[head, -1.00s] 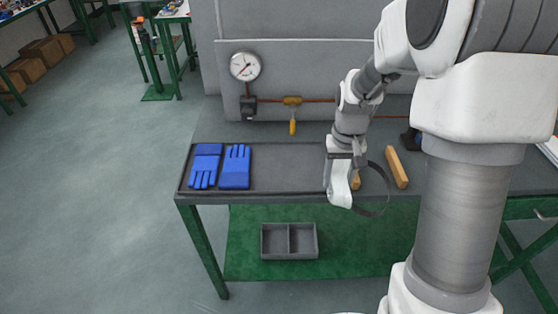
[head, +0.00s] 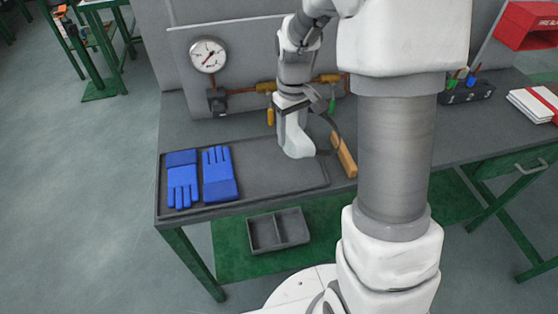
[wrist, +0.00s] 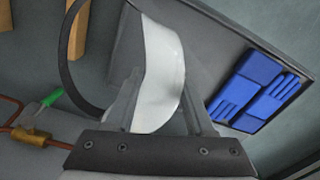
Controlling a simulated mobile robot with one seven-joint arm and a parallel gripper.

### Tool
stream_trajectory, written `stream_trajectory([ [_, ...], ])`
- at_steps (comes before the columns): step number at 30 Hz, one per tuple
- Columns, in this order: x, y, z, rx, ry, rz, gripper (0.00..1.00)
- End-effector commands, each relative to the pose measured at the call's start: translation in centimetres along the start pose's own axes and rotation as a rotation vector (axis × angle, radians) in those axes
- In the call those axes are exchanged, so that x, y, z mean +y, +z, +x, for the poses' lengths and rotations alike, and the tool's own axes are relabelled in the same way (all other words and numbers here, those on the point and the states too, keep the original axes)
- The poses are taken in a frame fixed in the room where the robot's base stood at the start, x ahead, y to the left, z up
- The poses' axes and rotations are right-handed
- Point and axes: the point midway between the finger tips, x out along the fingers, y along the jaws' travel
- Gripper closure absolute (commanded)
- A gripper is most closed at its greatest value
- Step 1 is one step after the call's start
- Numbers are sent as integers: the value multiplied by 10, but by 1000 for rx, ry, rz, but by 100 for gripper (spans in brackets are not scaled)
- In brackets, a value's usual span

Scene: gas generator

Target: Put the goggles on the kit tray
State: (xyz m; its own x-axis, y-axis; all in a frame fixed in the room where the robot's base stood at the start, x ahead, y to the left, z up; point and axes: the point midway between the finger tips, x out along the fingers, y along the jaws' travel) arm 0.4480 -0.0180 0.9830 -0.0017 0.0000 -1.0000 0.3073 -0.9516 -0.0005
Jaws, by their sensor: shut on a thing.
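The goggles (head: 298,142) have a pale lens and a dark looped strap. My gripper (head: 300,112) is shut on them. In the wrist view the goggles (wrist: 160,75) sit between the two fingers of my gripper (wrist: 160,98), with the strap looping out to the left. The kit tray (head: 258,165) is a flat dark grey tray on the workbench. Two blue gloves (head: 220,175) lie flat on its left part. The goggles are over the tray's right part, towards its back edge. I cannot tell whether they touch it.
A wooden block (head: 344,156) lies just right of the tray; the wrist view shows two blocks. A gauge (head: 208,55) and pipe with valves (head: 326,78) are on the panel behind. A divided grey bin (head: 279,230) is on the lower shelf. The tray's middle is bare.

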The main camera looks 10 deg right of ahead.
Motion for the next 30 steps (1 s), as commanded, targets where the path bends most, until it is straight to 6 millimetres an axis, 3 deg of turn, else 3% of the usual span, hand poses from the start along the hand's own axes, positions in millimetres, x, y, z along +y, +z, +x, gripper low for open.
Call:
stream_trajectory([
  [21, 77, 10, -34, -2, -2, -1198, 100],
  [30, 98, 19, -48, -2, -4, -1569, 100],
])
